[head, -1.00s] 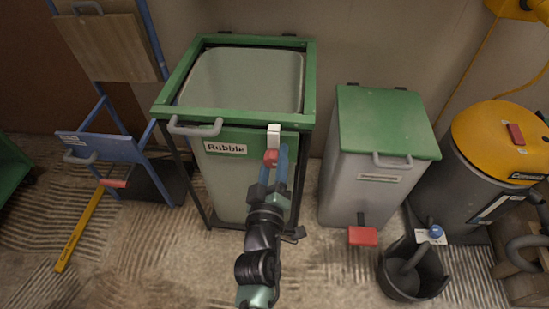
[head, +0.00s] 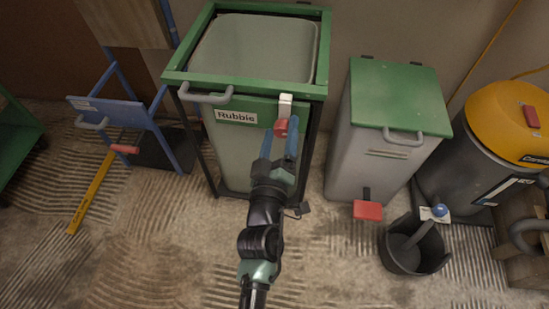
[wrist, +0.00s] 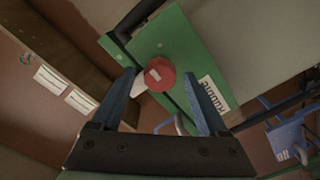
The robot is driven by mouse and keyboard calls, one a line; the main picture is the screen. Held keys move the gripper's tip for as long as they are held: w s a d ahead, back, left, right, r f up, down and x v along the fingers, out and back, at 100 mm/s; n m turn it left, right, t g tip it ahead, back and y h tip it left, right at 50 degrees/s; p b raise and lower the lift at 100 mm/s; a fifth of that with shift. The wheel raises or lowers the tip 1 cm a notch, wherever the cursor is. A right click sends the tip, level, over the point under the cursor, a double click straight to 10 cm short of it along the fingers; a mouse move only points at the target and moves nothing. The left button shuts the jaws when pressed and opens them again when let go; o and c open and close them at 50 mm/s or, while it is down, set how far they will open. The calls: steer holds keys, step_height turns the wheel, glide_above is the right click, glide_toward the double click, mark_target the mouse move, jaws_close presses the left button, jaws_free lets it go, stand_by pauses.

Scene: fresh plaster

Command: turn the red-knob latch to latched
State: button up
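The red knob (head: 281,127) is on the front of the green-framed bin labelled Rubble (head: 180,78). A white latch piece (head: 285,104) shows just above the knob in the head view. In the wrist view the red knob (wrist: 161,74) is between my fingertips, and the white piece (wrist: 138,86) extends to its left. My gripper (head: 280,140) is open, its blue fingers pointing at the knob, one on each side in the picture. In the wrist view my gripper (wrist: 158,82) shows a clear gap around the knob. I cannot tell whether a finger touches it.
A grey bin with a green lid (head: 400,95) stands to the right, with a red pedal (head: 367,210) in front. A black bucket (head: 412,250) and a yellow-topped vacuum (head: 505,115) are further right. A blue hand truck (head: 115,110) stands left. The floor in front is mostly clear.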

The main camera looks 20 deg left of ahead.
steer(key=p+v, duration=0.2)
steer(key=v, duration=0.9)
steer(key=shift+s+d+r, duration=0.1)
steer(key=shift+r, duration=0.05)
steer(key=w+d+r+m+t+h, duration=0.2)
steer(key=w+d+r+m, duration=0.1)
steer(key=r, duration=0.9)
steer(key=w+d+r+m+t+h+p, duration=0.1)
steer(key=w+d+r+m+t, duration=0.2)
steer(key=r, duration=0.9)
steer(key=w+d+r+m+t+h, duration=0.1)
steer(key=w+d+r+m+h, duration=0.2)
steer(key=r, duration=0.8)
steer(key=s+d+r+m+t, duration=0.2)
steer(key=s+r, duration=0.2)
steer(key=r, duration=0.6)
steer(key=s+d+r+m+t, duration=0.15)
steer(key=s+r, duration=0.35)
steer(key=r, duration=0.6)
step_height(320, 180, up, 38)
steer(key=y+p, duration=0.1)
steer(key=p, duration=3.7)
steer(key=shift+d+p, duration=0.3)
